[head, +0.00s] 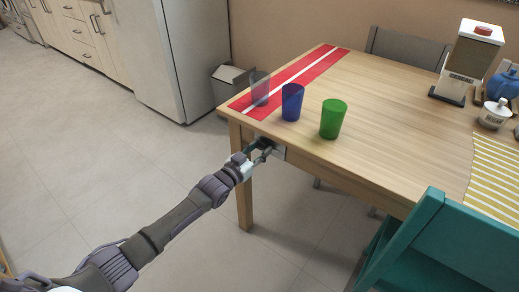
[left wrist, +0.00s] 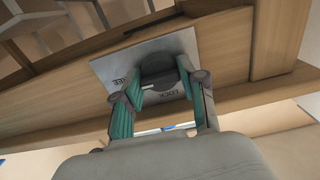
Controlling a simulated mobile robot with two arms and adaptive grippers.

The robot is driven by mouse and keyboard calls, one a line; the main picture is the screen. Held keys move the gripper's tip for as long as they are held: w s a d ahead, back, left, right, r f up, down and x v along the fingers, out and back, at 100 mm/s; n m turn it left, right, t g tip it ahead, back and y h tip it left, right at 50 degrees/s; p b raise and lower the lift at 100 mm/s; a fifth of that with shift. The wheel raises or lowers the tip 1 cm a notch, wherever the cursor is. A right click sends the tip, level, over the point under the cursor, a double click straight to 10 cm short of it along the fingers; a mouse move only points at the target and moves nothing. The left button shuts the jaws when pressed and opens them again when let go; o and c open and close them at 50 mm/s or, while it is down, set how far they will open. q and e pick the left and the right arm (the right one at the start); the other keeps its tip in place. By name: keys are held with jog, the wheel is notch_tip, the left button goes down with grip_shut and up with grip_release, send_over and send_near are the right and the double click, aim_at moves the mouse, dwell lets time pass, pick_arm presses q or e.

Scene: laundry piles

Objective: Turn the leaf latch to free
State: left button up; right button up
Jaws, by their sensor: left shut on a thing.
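The leaf latch (left wrist: 158,66) is a dark round knob on a pale metal plate (left wrist: 112,68) fixed to the table's wooden apron. The plate has lettering: "LOCK" near the knob, and a partly hidden word ending in "EE" at the left. My left gripper (left wrist: 162,88) has its teal fingers on either side of the knob, closed on it. In the head view, the left gripper (head: 262,149) is at the table's near left edge, beside the plate (head: 279,151). The knob's exact angle is hard to read. My right gripper is not in view.
A teal chair (head: 440,245) is at the right front. The floor at left is clear.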

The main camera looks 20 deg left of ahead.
pick_arm(q)
jog(key=shift+f, duration=0.1)
jog(key=o, duration=1.2)
jog(key=shift+c, duration=0.2)
jog(key=v, duration=1.2)
